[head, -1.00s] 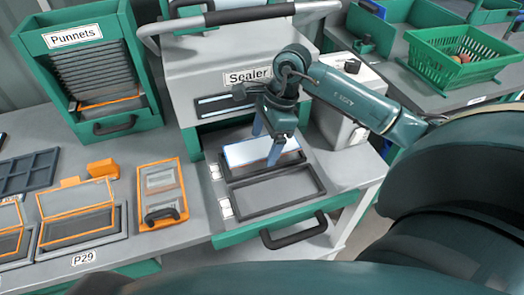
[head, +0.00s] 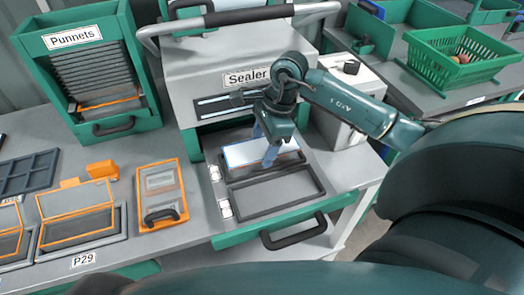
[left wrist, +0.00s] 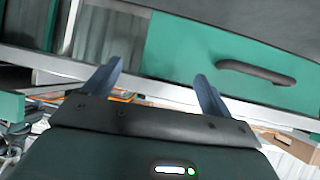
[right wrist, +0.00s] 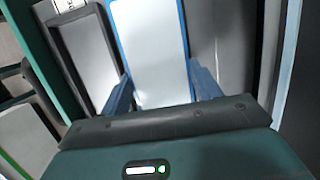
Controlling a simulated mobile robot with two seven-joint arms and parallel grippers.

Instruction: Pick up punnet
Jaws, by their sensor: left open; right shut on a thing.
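A pale-topped punnet with a blue rim (head: 245,152) is at the rear recess of the sealer's drawer in the head view. It also shows between the fingers in the right wrist view (right wrist: 150,55). My right gripper (head: 264,145) is shut on this punnet from above. I cannot tell whether the punnet rests in the recess or hangs just above it. My left gripper (left wrist: 158,80) is open and empty in the left wrist view, near a green panel with a dark handle. It is not visible in the head view.
The sealer (head: 240,62) stands behind the drawer (head: 228,237), whose front recess is empty. A punnet dispenser (head: 142,97) stands at the back left. Orange-rimmed punnets (head: 75,212) and an orange frame with a handle (head: 172,217) occupy the left bench. A green basket (head: 440,58) is at the right.

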